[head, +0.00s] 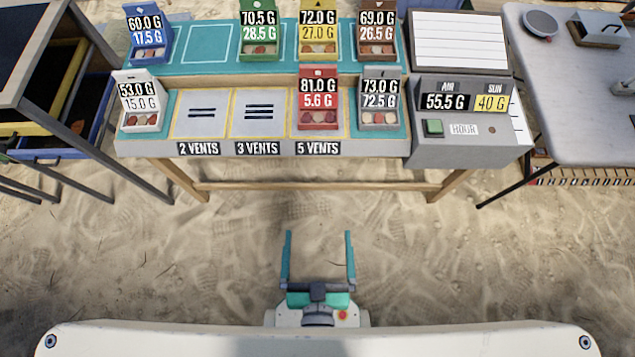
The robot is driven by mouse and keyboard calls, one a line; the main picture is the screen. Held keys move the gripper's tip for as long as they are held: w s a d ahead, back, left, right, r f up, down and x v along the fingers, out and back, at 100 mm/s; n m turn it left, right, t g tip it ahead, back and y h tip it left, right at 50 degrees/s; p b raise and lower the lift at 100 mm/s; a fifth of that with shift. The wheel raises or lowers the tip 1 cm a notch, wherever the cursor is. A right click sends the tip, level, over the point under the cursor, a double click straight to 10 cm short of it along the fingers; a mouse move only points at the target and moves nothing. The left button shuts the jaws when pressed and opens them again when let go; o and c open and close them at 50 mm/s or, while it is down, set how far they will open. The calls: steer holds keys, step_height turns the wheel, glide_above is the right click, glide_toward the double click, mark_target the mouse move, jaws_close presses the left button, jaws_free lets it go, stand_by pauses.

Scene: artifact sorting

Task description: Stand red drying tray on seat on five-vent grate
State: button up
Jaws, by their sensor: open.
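The red drying tray (318,98) stands upright in the front row of the bench, above the "5 VENTS" label (318,148). Its card reads 81.0 G and 5.6 G, and dark reddish pieces lie in its base. It covers most of the yellow-edged five-vent grate (345,130), so I cannot tell how exactly it is seated. My gripper (319,240) is open and empty, low in the view over the sand, well apart from the bench and the tray.
The two-vent (202,113) and three-vent (258,112) grates are bare. A white tray (142,100) and a grey tray (380,98) flank the front row. Blue, green, yellow and brown trays stand behind. A grey console (465,145) adjoins at right. Sand before the bench is clear.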

steer(key=s+r, duration=0.2)
steer(key=s, duration=0.1)
steer(key=shift+s+r, duration=0.15)
